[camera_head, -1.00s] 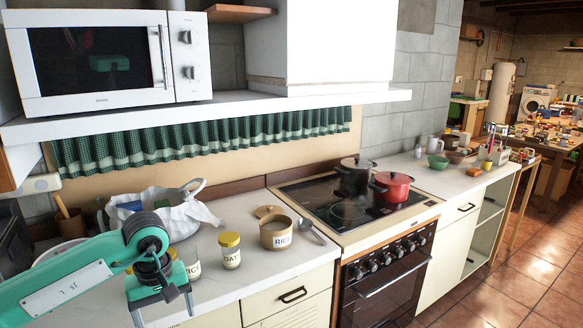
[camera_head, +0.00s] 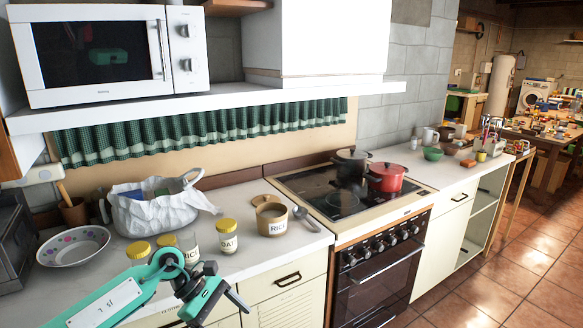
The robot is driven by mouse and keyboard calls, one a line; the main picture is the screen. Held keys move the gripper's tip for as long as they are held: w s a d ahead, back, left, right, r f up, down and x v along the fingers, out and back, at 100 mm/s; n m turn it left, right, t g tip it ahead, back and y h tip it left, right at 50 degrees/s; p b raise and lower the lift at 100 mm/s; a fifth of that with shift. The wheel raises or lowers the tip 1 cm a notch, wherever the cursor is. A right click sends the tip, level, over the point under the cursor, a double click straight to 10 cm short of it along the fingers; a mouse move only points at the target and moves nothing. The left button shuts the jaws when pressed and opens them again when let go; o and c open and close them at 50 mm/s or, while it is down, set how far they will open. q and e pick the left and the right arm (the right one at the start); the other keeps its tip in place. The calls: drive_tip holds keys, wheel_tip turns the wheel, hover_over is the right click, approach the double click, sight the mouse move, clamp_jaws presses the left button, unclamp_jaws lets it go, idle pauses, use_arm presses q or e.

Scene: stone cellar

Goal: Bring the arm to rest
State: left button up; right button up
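My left arm (camera_head: 105,303) comes in from the lower left, teal with a white plate on it, in front of the counter. Its gripper (camera_head: 218,311) hangs at the bottom of the view, tilted to the lower right, before the cabinet fronts. The two dark fingers look spread apart, with nothing seen between them. My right arm and gripper are not in view.
A stove (camera_head: 345,206) with pots stands right. A microwave (camera_head: 108,54) sits above. Open tiled floor (camera_head: 490,290) lies at right.

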use_arm(q)
drive_tip(key=w+d+f+n+t+h, duration=0.1)
drive_tip(key=w+f+n+t+h, duration=0.3)
drive_tip(key=f+n, duration=0.5)
drive_tip(key=w+d+f+n+t+h, duration=0.1)
drive_tip(key=w+f+n+t+h, duration=0.35)
drive_tip(key=n, duration=0.75)
drive_tip(key=s+a+f+n+t+y, duration=0.2)
drive_tip(key=s+a+f+n+y, duration=0.1)
drive_tip(key=f+n, duration=0.4)
drive_tip(key=s+a+f+n+t+y, duration=0.25)
drive_tip(key=f+n+y, duration=0.2)
drive_tip(key=f, duration=0.45)
drive_tip(key=s+a+f+n+t+y, duration=0.1)
drive_tip(key=s+a+f+n+y, duration=0.25)
drive_tip(key=f+n, duration=0.4)
drive_tip(key=s+a+f+n+g+y, duration=0.25)
drive_tip(key=s+f+n, duration=0.25)
drive_tip(key=s+f, duration=0.55)
drive_tip(key=s+a+f+n+g+y, duration=0.25)
drive_tip(key=s+a+f+n, duration=0.2)
drive_tip(key=s+f, duration=0.65)
drive_tip(key=s+f+n+g, duration=0.3)
drive_tip(key=s, duration=1.1)
drive_tip(key=s+d+f+n+g+y, duration=0.1)
drive_tip(key=s+f+n, duration=0.3)
drive_tip(key=s, duration=1)
drive_tip(key=shift+d+g, duration=0.2)
drive_tip(key=shift+g, duration=0.7)
